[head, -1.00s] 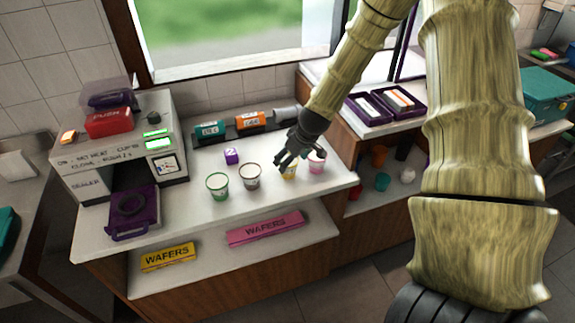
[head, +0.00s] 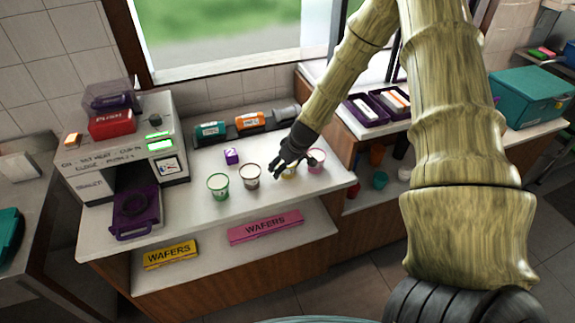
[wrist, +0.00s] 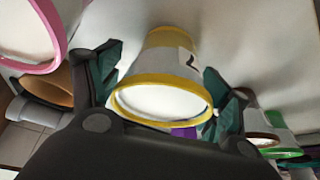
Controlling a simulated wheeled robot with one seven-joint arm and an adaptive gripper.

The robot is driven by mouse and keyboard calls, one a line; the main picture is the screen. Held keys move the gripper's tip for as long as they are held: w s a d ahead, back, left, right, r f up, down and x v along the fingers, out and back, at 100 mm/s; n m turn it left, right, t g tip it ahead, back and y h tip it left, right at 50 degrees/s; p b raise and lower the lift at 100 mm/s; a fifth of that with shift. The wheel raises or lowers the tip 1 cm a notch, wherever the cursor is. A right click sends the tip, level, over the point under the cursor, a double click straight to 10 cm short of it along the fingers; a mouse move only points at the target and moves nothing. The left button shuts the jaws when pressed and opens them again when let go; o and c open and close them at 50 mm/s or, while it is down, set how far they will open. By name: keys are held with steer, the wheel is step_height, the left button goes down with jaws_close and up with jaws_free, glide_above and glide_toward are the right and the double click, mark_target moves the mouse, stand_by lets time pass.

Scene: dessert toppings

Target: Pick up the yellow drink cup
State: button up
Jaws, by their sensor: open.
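The yellow drink cup (wrist: 165,77) has a white body with yellow bands at its rim and base. In the wrist view it sits between the two fingers of my gripper (wrist: 162,92), which are open on either side of it. In the head view my gripper (head: 281,172) is low over the counter at the yellow cup (head: 290,172), which is largely hidden behind it. I cannot tell whether a finger touches the cup.
A pink cup (head: 316,161) stands just right of my gripper. A brown-rimmed cup (head: 250,176) and a green cup (head: 218,186) stand to its left on the white counter (head: 195,222). A purple cube (head: 232,156) and a sealer machine (head: 128,148) are farther left.

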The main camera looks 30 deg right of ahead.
steer(key=shift+w+f, duration=0.1)
steer(key=shift+f, duration=0.05)
steer(key=c, duration=1)
steer(key=shift+c, duration=0.2)
steer(key=shift+r+b, duration=0.6)
steer(key=shift+r, duration=0.25)
steer(key=shift+r+b, duration=0.5)
steer(key=shift+r, duration=0.4)
steer(key=s+r+b, duration=0.1)
steer(key=s+b, duration=0.4)
steer(key=s, duration=1.1)
steer(key=shift+d+r, duration=0.15)
steer(key=shift+r, duration=0.15)
steer(key=shift+s, duration=0.1)
